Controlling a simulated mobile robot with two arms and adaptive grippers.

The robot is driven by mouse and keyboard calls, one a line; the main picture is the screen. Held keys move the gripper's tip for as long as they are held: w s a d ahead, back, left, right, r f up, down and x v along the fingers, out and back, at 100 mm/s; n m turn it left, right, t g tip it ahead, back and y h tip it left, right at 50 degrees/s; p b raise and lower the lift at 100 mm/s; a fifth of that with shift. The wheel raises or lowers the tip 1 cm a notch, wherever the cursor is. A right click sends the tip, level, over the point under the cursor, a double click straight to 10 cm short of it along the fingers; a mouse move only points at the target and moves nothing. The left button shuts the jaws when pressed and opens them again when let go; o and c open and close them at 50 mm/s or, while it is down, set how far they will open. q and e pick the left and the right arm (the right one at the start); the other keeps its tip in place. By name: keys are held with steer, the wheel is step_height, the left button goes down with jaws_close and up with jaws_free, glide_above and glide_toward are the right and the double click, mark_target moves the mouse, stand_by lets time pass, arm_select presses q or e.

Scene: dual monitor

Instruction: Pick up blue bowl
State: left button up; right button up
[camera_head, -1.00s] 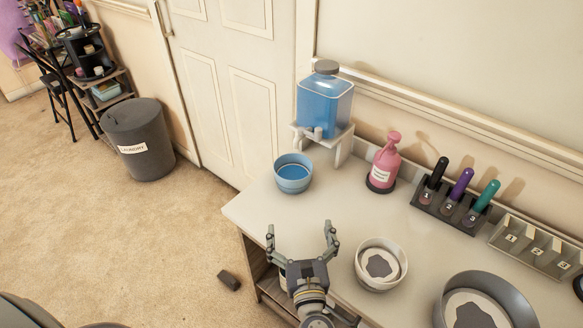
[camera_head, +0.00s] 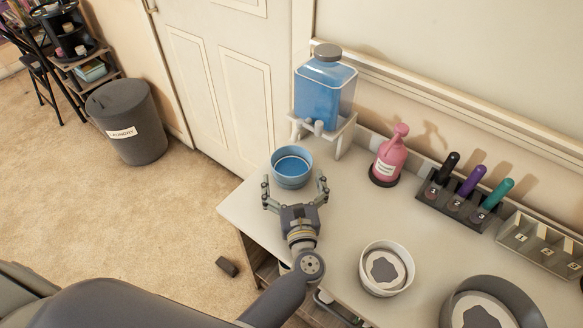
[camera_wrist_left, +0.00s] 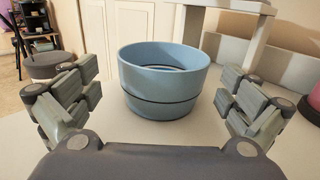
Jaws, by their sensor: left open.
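The blue bowl (camera_head: 291,168) stands upright on the white table (camera_head: 335,220), near its left back part, with blue inside. My left gripper (camera_head: 295,190) is open just in front of the bowl, its fingers spread to either side and not touching it as far as I can see. In the left wrist view the bowl (camera_wrist_left: 163,82) sits centred between and beyond the open fingers (camera_wrist_left: 160,105). My right gripper is not in view.
A blue liquid dispenser (camera_head: 325,88) on a white stand (camera_head: 341,139) rises right behind the bowl. A pink bottle (camera_head: 389,156), a marker rack (camera_head: 450,204) and a white bowl (camera_head: 386,268) stand to the right. The table's left edge is close.

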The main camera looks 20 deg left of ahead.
mark_target(289, 148)
arm_select(q)
steer(key=x, duration=0.1)
steer(key=p+x, duration=0.1)
steer(key=x, duration=0.3)
steer(key=shift+d+r+p, duration=0.2)
steer(key=shift+r+p, duration=0.1)
steer(key=shift+r, duration=0.05)
steer(key=shift+w+a+f, duration=0.1)
steer(key=shift+w, duration=0.2)
steer(key=shift+c, duration=0.8)
steer(key=c, duration=0.9)
steer(key=shift+c, duration=0.7)
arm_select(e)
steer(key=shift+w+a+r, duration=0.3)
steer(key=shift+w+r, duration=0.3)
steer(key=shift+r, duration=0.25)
arm_select(q)
steer(key=shift+r, duration=0.25)
